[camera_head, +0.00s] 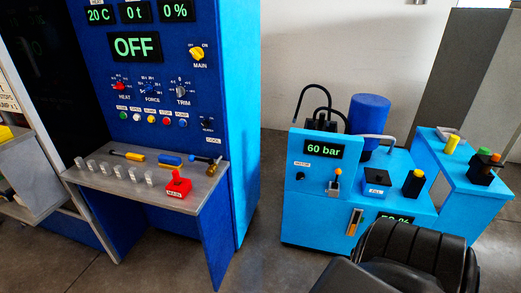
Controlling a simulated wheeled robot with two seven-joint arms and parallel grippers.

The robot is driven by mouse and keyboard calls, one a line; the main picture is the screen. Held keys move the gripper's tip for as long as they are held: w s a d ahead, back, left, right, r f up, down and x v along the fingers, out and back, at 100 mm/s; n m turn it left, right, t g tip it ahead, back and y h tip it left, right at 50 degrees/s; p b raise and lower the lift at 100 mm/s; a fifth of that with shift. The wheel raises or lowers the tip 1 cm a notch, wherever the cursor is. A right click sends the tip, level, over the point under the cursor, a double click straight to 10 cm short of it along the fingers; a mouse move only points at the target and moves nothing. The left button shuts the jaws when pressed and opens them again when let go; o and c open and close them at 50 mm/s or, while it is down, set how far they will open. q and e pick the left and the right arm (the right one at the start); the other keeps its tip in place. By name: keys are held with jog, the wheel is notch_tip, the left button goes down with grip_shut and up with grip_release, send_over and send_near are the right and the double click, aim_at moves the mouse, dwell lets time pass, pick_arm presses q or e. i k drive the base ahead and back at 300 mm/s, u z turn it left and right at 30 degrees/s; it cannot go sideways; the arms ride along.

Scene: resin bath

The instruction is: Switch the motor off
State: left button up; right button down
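The light blue machine (305,218) stands right of centre, with a green display (319,149) reading 60 bar. Below the display a small label, which seems to say MOTOR, sits on the front panel above a small dark knob (301,176). Right of the knob is a toggle lever (335,184) with an orange tip, pointing up. Neither of my grippers shows in the head view.
A black ribbed shape (418,246) covers the bottom right. Bare floor lies between cabinet and machine.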

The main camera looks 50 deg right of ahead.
aim_at(300, 175)
jog(key=i, duration=0.85)
jog(key=z, duration=0.85)
jog(key=i, duration=0.75)
jog(key=z, duration=0.65)
